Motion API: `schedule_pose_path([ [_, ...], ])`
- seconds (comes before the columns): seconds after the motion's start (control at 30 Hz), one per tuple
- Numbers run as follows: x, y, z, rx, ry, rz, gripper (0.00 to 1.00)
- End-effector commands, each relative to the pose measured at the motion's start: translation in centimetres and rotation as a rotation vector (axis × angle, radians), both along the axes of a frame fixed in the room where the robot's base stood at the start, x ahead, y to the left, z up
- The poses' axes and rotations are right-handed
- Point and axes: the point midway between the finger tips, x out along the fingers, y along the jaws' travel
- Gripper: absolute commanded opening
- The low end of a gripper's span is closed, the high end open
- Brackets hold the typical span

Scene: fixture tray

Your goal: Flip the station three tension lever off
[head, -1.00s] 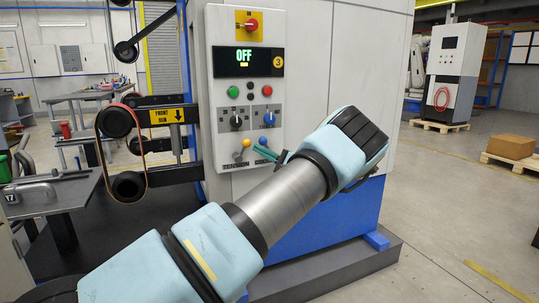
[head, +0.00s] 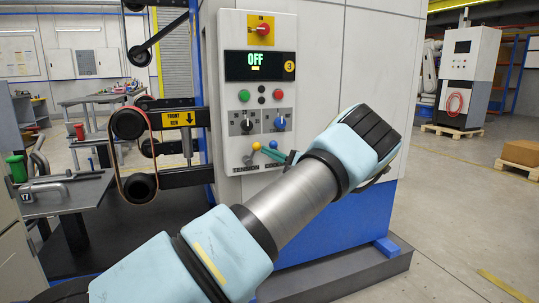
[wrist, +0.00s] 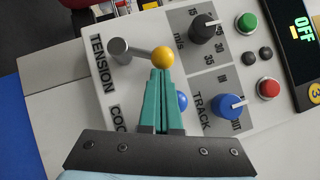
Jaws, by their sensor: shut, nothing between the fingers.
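The station three control panel (head: 233,110) stands upright on the machine. The tension lever has a yellow ball knob (head: 256,146) low on the panel. In the wrist view, its grey stem runs from a round pivot (wrist: 118,49) beside the word TENSION to the yellow ball (wrist: 163,57). My gripper (wrist: 160,74) has its green fingers shut and empty. Their tips are at the yellow ball; I cannot tell whether they touch it. A blue ball knob (wrist: 181,101) is partly hidden behind the fingers. The display (wrist: 304,32) reads OFF, beside a yellow 3.
A black selector knob (wrist: 203,30) and a blue TRACK knob (wrist: 230,104) are close to the fingers. Green (wrist: 247,22) and red (wrist: 268,88) buttons are further along. A red rotary switch (head: 263,30) tops the panel. Belt rollers (head: 129,123) stand to its left.

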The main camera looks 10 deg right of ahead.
Motion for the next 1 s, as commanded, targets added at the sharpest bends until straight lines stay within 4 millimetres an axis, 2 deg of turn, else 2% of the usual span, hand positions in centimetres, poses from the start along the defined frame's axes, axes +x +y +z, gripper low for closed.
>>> schedule_pose_path([
  [0.37,0.0,0.7,0.9,-0.148,-0.021,0.001,0.00],
  [1.0,-0.5,4.2,3.0,-0.724,-0.094,0.003,0.00],
])
